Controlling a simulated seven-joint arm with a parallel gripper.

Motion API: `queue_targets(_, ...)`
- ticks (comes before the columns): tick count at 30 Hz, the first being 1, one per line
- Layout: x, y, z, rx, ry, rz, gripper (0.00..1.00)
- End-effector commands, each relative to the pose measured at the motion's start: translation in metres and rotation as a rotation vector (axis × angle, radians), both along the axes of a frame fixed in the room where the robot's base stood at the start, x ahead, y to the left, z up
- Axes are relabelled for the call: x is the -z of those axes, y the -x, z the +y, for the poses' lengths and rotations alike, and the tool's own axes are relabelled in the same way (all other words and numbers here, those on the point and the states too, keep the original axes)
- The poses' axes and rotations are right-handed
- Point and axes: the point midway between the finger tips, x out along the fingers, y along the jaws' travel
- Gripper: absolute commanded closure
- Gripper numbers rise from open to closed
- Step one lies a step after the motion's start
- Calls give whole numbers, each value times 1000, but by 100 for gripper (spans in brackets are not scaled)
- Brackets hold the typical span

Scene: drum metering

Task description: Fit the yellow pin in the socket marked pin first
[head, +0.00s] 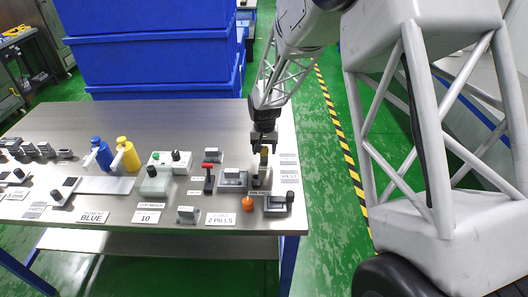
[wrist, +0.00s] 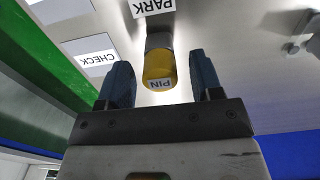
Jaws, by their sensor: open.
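The yellow pin (wrist: 158,66), lettered PIN on its end, shows in the wrist view between the two fingers of my gripper (wrist: 160,75). Gaps show on both sides of it, so the fingers do not grip it. Its grey lower part points toward the table, near a PARK label. In the head view my gripper (head: 264,138) points down over the pin (head: 264,157) at the table's right side. I cannot make out the socket's opening; the small fixtures there overlap.
A grey block on a plate (head: 232,178) and a red-topped lever (head: 208,178) stand left of the pin. An orange knob (head: 248,203) and a dark-handled fixture (head: 279,203) stand in front. Blue and yellow bottles (head: 126,154) are farther left. The back of the table (head: 160,118) is clear.

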Motion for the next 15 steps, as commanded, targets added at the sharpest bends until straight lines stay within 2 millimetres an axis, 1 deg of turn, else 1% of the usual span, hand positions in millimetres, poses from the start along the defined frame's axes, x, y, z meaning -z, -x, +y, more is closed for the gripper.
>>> queue_targets(6, 0, 0, 0, 0, 0, 0, 40)
queue_targets(7, 0, 0, 0, 0, 0, 0, 42)
queue_targets(15, 0, 0, 0, 0, 0, 0, 83)
